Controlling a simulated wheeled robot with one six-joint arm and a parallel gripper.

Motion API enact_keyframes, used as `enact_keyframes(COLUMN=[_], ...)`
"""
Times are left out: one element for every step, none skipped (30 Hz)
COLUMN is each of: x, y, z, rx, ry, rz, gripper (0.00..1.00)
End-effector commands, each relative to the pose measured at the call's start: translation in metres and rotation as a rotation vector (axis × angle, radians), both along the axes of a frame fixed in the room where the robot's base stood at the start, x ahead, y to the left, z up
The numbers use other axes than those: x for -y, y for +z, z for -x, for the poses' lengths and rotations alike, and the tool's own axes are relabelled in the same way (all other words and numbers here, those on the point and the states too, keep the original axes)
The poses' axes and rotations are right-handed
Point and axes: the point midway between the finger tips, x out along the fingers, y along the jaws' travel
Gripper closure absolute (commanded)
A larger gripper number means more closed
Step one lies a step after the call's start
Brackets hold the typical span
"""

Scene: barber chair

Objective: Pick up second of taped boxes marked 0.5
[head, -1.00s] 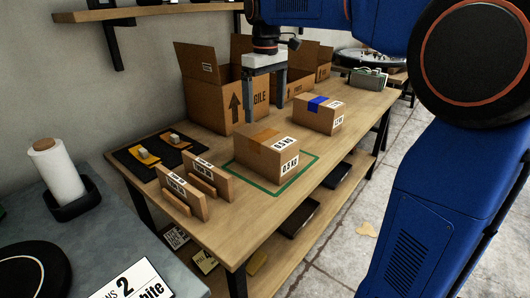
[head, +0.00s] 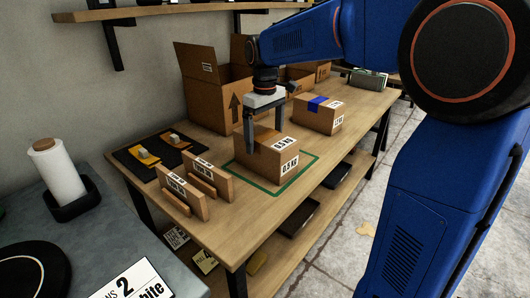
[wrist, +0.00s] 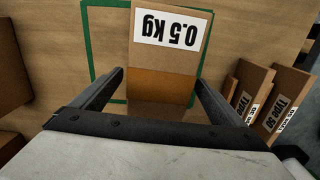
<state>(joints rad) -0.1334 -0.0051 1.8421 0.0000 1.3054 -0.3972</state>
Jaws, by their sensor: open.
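A brown box (head: 268,158) marked 0.5 KG on its top and front stands inside the green outline on the wooden table. In the wrist view, the same box (wrist: 165,60) shows its 0.5 kg label and a strip of brown tape. My gripper (head: 264,138) is open over this box, one finger on each side of its near part in the wrist view (wrist: 159,78). I cannot tell whether the fingers touch it. A second box (head: 318,115), with blue tape, stands further back to the right; its label is too small to read surely.
Large open cartons (head: 214,98) stand along the wall behind the box. Two small upright boards with labels (head: 183,190) stand at the table's near left. A dark mat (head: 155,155) with small items lies at the left. The table is clear right of the green outline.

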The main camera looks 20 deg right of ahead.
Motion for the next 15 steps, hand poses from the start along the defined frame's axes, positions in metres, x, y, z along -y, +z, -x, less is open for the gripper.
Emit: enact_keyframes(x=[0.0000, 0.0000, 0.0000, 0.0000, 0.0000, 0.0000, 0.0001, 0.0001, 0.0000, 0.0001, 0.0000, 0.0000, 0.0000, 0.0000, 0.0000], y=[-0.0003, -0.0003, -0.0002, -0.0001, 0.0000, 0.0000, 0.0001, 0.0001, 0.0001, 0.0002, 0.0002, 0.0002, 0.0003, 0.0003, 0.0003], z=[0.0000, 0.0000, 0.0000, 0.0000, 0.0000, 0.0000, -0.0001, -0.0001, -0.0001, -0.0001, -0.0001, -0.0001, -0.0001, -0.0001, -0.0001], rx=[0.000, 0.000, 0.000, 0.000, 0.000, 0.001, 0.001, 0.001, 0.001, 0.001, 0.001, 0.001, 0.001, 0.001, 0.001], ry=[0.000, 0.000, 0.000, 0.000, 0.000, 0.000, 0.000, 0.000, 0.000, 0.000, 0.000, 0.000, 0.000, 0.000, 0.000], rz=[0.000, 0.000, 0.000, 0.000, 0.000, -0.001, -0.001, -0.001, -0.001, -0.001, -0.001, -0.001, -0.001, -0.001, -0.001], gripper=[0.06, 0.06, 0.06, 0.06, 0.06, 0.11, 0.18, 0.25, 0.35, 0.42, 0.49, 0.59, 0.66, 0.73, 0.83])
